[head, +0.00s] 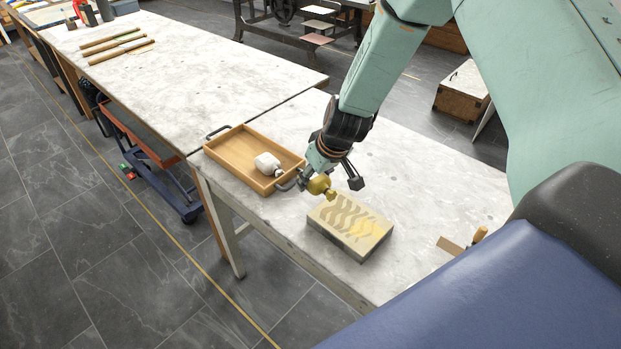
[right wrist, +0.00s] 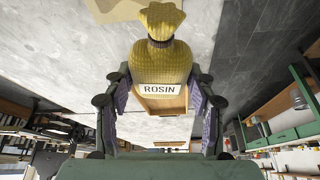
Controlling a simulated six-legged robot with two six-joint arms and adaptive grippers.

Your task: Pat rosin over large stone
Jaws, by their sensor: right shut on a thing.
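The large stone (head: 350,226) is a thick tan slab lying flat on the marble-topped table. Its top has dark wavy bands and a yellowish dusted patch toward the right. My right gripper (head: 330,180) is shut on the rosin bag (head: 320,186), a yellow cloth bag. In the right wrist view the rosin bag (right wrist: 161,62) sits between both fingers, with its label "ROSIN" facing the camera and its tied neck pointing away. In the head view the bag is above the stone's far left edge; I cannot tell whether it touches. My left gripper is not in view.
A wooden tray (head: 238,150) with dark handles stands left of the stone and holds a white bag (head: 268,163). A brown scraper-like tool (head: 452,246) lies right of the stone. Several rods (head: 115,44) lie on the far table. The tabletop behind the stone is clear.

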